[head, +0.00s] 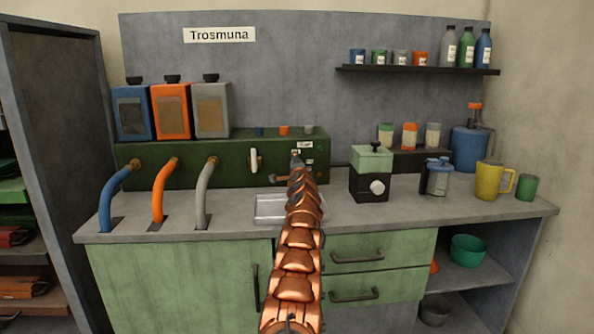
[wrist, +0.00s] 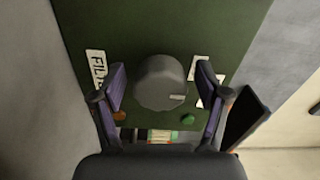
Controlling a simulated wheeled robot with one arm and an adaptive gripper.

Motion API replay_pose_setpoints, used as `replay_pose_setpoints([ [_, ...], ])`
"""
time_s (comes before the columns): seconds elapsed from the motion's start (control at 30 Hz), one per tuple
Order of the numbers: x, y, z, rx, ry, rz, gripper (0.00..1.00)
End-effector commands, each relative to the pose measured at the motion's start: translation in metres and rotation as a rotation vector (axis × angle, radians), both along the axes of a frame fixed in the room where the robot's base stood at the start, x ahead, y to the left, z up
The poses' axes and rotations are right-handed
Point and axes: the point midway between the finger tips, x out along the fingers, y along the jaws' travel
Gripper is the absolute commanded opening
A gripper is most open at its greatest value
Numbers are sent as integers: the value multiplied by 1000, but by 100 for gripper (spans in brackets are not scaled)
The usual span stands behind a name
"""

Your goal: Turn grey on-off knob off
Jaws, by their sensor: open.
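A round grey knob (wrist: 160,83) with a pale pointer mark toward the right is on the dark green panel in the wrist view. My gripper (wrist: 164,88) is open, with one finger on each side of the knob and visible gaps between. In the head view my gripper (head: 297,168) is at the right part of the green machine's front (head: 220,178); my arm hides the knob there. A white label (wrist: 97,68) starting with "FIL" is left of the knob. White labels (wrist: 203,72) on the right are partly covered by a finger.
An orange light (wrist: 119,116) and a green light (wrist: 187,119) are on the panel near the fingers. A white lever (head: 253,160) is left of my gripper. A clear tray (head: 272,208) is below on the counter. A green-and-black grinder (head: 370,173) stands close on the right.

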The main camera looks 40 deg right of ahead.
Motion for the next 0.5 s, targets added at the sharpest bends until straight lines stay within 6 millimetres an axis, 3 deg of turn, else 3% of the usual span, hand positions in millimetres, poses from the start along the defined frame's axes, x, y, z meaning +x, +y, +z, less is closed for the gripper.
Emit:
replay_pose_setpoints([
  [0.5,-14,14,0,1,0,3,75],
])
